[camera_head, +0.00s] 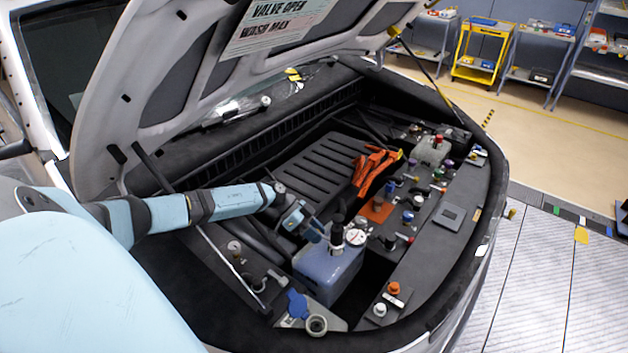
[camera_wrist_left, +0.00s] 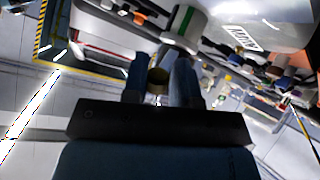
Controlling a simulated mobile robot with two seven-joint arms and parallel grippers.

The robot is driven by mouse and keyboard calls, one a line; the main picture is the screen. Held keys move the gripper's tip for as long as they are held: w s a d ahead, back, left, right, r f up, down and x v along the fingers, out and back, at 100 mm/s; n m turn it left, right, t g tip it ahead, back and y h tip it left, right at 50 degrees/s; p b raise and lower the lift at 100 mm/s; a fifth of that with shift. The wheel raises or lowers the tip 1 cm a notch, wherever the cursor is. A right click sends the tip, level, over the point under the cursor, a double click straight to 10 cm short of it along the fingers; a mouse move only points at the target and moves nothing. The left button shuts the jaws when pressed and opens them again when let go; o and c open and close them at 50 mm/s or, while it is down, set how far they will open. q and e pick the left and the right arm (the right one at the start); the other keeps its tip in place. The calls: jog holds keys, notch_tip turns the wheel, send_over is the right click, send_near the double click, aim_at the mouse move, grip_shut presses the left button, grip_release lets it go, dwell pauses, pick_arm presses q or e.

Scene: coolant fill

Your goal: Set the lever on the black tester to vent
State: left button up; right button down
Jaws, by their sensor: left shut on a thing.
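The black tester (camera_head: 337,232) stands upright on the neck of a blue tank (camera_head: 328,270) in the engine bay. A round white gauge (camera_head: 356,238) sits at its right side. My left gripper (camera_head: 316,233) is at the tester's left side, with its blue fingers close against it. In the left wrist view my left gripper (camera_wrist_left: 158,80) is shut on a small part between the fingers, which I take for the tester's lever. The fingers hide most of it, so I cannot read its setting. My right gripper is not in view.
The raised hood (camera_head: 170,70) hangs over the left and back. An orange glove-like item (camera_head: 374,170) lies on the ribbed cover (camera_head: 310,165). Several small caps and fittings crowd the bay's right side. A blue cap (camera_head: 297,304) is at the front beside an open filler neck (camera_head: 317,324).

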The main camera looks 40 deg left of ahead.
pick_arm(q)
jog(key=shift+w+d+r+g+y, duration=0.15)
jog(key=shift+r+g+y, duration=0.15)
jog(key=shift+g+y, duration=0.3)
jog(key=shift+y, duration=0.3)
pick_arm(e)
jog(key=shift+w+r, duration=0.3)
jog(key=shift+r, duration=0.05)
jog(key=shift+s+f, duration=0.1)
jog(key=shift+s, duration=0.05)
pick_arm(q)
jog(key=o, duration=0.9)
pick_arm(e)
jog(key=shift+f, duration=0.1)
pick_arm(q)
jog(key=shift+o, duration=0.2)
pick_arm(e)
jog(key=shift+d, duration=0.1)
pick_arm(q)
jog(key=b+v, duration=0.3)
jog(key=v, duration=1)
jog(key=shift+r, duration=0.4)
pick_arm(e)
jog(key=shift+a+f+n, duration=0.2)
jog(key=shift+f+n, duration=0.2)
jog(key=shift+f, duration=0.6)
